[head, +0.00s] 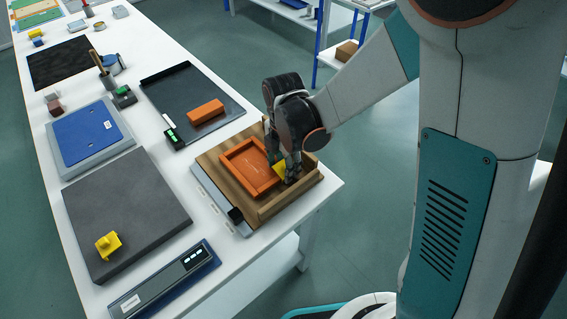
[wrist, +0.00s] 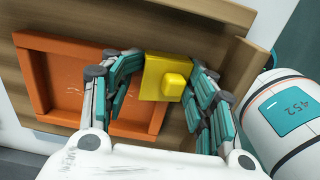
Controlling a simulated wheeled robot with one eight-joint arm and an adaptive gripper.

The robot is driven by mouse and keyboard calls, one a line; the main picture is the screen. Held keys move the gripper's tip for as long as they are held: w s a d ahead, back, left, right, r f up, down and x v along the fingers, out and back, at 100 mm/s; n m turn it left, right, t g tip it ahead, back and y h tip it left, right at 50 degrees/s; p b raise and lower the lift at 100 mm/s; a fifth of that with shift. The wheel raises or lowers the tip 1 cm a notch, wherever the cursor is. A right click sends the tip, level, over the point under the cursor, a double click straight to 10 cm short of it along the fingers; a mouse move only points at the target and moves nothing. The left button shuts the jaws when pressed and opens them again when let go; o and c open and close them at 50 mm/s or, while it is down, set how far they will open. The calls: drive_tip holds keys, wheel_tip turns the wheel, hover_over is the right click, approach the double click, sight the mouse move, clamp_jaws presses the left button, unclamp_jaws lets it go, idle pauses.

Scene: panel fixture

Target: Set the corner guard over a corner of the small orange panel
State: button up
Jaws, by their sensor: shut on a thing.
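The small orange panel (head: 247,167), a shallow piece with a raised rim, lies on the wooden fixture (head: 225,195). It also shows in the wrist view (wrist: 70,85). My gripper (head: 283,173) is shut on a yellow corner guard (wrist: 153,80) with a square knob, which also shows in the head view (head: 279,170). The guard is at the panel's right side, overlapping its upper right part in the wrist view. I cannot tell whether it touches or is seated on the panel; my fingers hide part of that edge.
A second yellow guard (head: 108,244) sits on a grey slab (head: 140,222). An orange block (head: 206,112) lies on a dark tray (head: 180,92). A blue device with a display (head: 165,283) is at the near table edge. Wooden ledges (head: 292,198) border the fixture.

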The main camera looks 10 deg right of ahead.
drive_tip(key=shift+s+f, duration=0.15)
drive_tip(key=o, duration=1.5)
